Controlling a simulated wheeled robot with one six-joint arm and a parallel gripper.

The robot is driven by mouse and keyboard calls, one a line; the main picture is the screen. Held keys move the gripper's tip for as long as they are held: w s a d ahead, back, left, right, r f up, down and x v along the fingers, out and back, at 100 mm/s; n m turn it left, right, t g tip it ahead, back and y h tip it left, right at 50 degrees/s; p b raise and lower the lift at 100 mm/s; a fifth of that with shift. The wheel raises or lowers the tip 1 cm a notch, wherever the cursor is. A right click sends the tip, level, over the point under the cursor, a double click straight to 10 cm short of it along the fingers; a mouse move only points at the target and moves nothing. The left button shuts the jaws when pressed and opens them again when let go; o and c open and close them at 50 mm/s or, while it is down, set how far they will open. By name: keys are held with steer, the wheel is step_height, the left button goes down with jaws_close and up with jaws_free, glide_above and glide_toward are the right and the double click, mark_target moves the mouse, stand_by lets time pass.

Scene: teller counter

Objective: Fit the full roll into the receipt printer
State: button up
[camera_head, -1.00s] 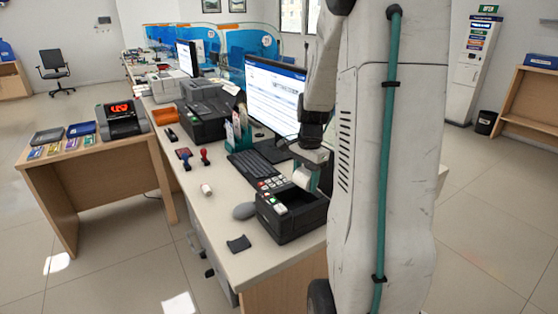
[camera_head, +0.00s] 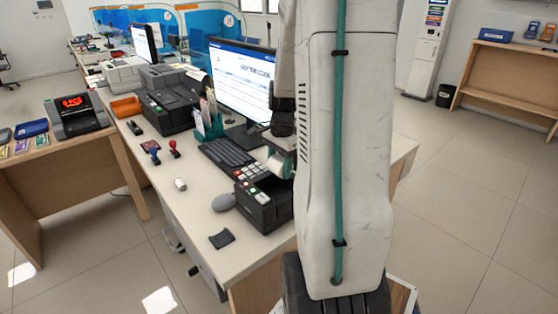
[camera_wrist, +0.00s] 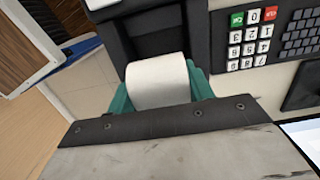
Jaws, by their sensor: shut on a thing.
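My gripper (camera_head: 283,164) is at the printer's back, partly hidden by my arm. It is shut on the white full roll (camera_wrist: 158,82), with a teal finger on each side in the wrist view. The roll also shows in the head view (camera_head: 275,166), close to the printer's top. In the wrist view the dark printer body (camera_wrist: 155,35) lies just beyond the roll. I cannot tell whether the roll touches it.
A small white cylinder (camera_head: 180,184), a grey mouse (camera_head: 223,202) and a dark flat piece (camera_head: 221,238) lie on the counter left of the printer. A keyboard (camera_head: 224,156) and monitor (camera_head: 242,84) stand behind it. The counter's front edge is near.

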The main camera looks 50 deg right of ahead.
steer(key=shift+f, duration=4.05)
steer(key=o, duration=1.1)
steer(key=shift+d+r, duration=0.1)
steer(key=shift+r, duration=4.45)
